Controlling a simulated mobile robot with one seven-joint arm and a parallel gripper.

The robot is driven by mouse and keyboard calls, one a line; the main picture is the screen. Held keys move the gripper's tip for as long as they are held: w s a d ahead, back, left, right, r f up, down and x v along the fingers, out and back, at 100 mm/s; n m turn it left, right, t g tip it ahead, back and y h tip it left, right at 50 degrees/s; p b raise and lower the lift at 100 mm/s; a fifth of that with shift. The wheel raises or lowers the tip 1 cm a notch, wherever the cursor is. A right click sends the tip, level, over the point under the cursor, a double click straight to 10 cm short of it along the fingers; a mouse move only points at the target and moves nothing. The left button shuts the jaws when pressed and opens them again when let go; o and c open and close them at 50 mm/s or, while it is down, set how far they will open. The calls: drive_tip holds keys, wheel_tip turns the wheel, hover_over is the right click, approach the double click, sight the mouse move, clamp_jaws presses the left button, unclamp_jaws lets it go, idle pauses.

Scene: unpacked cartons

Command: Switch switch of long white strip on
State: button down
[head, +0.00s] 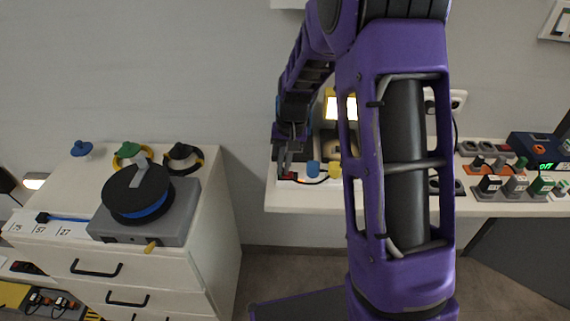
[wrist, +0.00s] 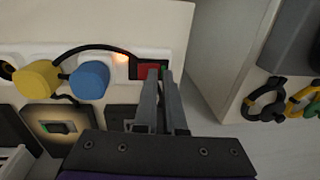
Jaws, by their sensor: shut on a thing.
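The long white strip (wrist: 152,55) runs across the upper left of the wrist view. A blue plug (wrist: 89,79) and a yellow plug (wrist: 37,80) sit in it. Its red switch (wrist: 148,70) is in a dark frame at the strip's right end. An orange glow shows just left of the switch. In the head view my gripper (head: 287,172) is at the bench's left end, beside the blue plug (head: 313,169). My arm hides part of the bench.
A lit lamp (head: 341,105) stands behind the plugs. Dark cables loop over the strip. A white drawer cabinet (head: 215,200) with a cable reel (head: 137,194) stands to the left, across a gap. More plugs and a device with a green display (head: 540,150) are on the right.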

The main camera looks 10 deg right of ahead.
sight(292, 173)
drive_tip(key=shift+s+a+f, duration=0.1)
drive_tip(key=shift+s+f, duration=0.2)
drive_tip(key=shift+f, duration=0.25)
drive_tip(key=shift+s+d, duration=0.15)
drive_tip(key=shift+d, duration=0.55)
drive_tip(key=shift+d+r, duration=0.1)
drive_tip(key=shift+d, duration=0.1)
wheel_tip(292, 173, up, 15)
drive_tip(key=p, duration=0.4)
drive_tip(key=shift+w+p, duration=0.2)
drive_tip(key=shift+p, duration=0.15)
drive_tip(key=shift+d+f, duration=0.1)
drive_tip(key=shift+f, duration=0.1)
drive_tip(key=b, duration=0.3)
drive_tip(key=shift+d, duration=0.15)
drive_tip(key=shift+s+r+b, duration=0.1)
drive_tip(key=shift+r+b, duration=0.1)
drive_tip(key=shift+b, duration=0.15)
